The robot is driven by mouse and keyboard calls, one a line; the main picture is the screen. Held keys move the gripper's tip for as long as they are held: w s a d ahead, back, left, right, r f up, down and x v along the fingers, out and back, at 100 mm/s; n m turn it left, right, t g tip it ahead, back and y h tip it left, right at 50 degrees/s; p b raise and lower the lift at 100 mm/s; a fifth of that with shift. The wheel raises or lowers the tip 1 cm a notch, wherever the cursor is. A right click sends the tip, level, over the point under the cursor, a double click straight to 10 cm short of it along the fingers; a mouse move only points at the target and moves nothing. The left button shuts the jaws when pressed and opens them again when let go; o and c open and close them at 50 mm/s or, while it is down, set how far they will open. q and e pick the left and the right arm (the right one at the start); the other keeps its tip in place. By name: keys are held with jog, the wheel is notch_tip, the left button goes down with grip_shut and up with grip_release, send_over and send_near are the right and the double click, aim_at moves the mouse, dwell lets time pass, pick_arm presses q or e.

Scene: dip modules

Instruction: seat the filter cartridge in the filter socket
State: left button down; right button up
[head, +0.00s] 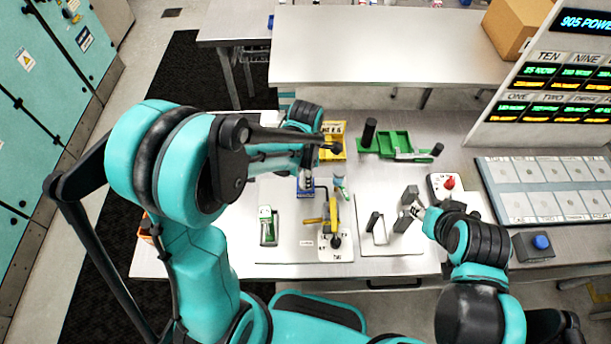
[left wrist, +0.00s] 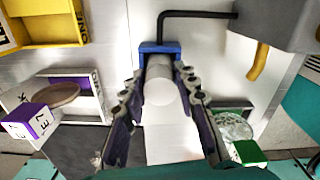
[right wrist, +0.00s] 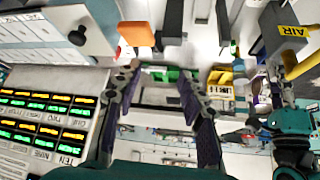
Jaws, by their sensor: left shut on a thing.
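The filter cartridge (left wrist: 160,85) is a white cylinder in the left wrist view. My left gripper (left wrist: 160,78) is shut on it, with a finger on each side. A blue block (left wrist: 160,47), which looks like the filter socket, is at the cartridge's far end. A bent black rod runs from it to a grey block. I cannot tell whether the cartridge is seated. In the head view the blue block (head: 305,187) lies just below my left wrist, and the cartridge is mostly hidden. My right gripper (right wrist: 158,88) is open and empty.
A valve with a yellow handle (head: 333,215) stands right beside the blue block. A yellow bin (head: 333,143) and a green tray (head: 390,143) lie behind. A green-and-white module (head: 268,228) is at front left. Grey upright blocks (head: 409,195) stand near my right gripper.

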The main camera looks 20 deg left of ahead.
pick_arm(q)
jog(key=c, duration=1.2)
grip_release()
jog(key=shift+w+f, duration=0.1)
jog(key=shift+f, duration=0.05)
jog(key=shift+o, duration=0.2)
jog(key=shift+r+p, duration=0.3)
notch_tip(320, 180, up, 11)
jog(key=shift+f+p, duration=0.1)
jog(key=shift+p, duration=1.1)
jog(key=s+a+r+m+t, duration=0.2)
jog(key=s+m, duration=0.3)
jog(key=m, duration=0.7)
jog(key=s+a+r+m+t, duration=0.2)
jog(key=s+m+t, duration=0.3)
jog(key=m, duration=0.6)
jog(key=shift+s+a+r+m, duration=0.15)
jog(key=shift+a+r+m, duration=0.25)
jog(key=shift+r, duration=0.45)
